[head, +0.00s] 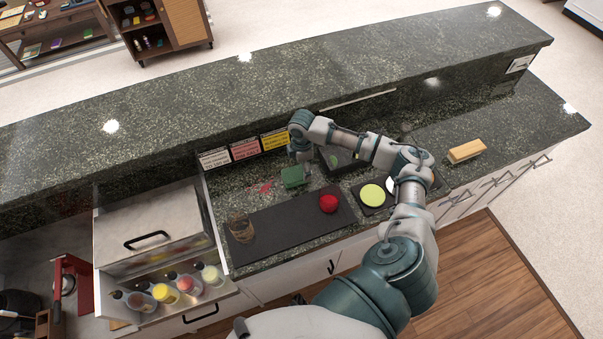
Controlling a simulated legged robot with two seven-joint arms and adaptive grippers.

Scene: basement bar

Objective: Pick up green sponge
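The green sponge (292,177) lies on the dark speckled lower counter, just behind a black mat. My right arm reaches over the counter from the bottom right and bends back to the left. Its gripper (303,164) points down right at the sponge's upper right side, partly hidden by the wrist. I cannot tell whether the fingers touch the sponge or how far apart they are. My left gripper is not in view.
The black mat (272,236) holds a red round object (328,203) and a clear glass (240,229). Coasters (368,208) with a yellow-green disc lie to its right. A tan block (466,151) sits farther right. Small signs (245,149) line the raised ledge behind. An open bottle drawer (180,290) is left.

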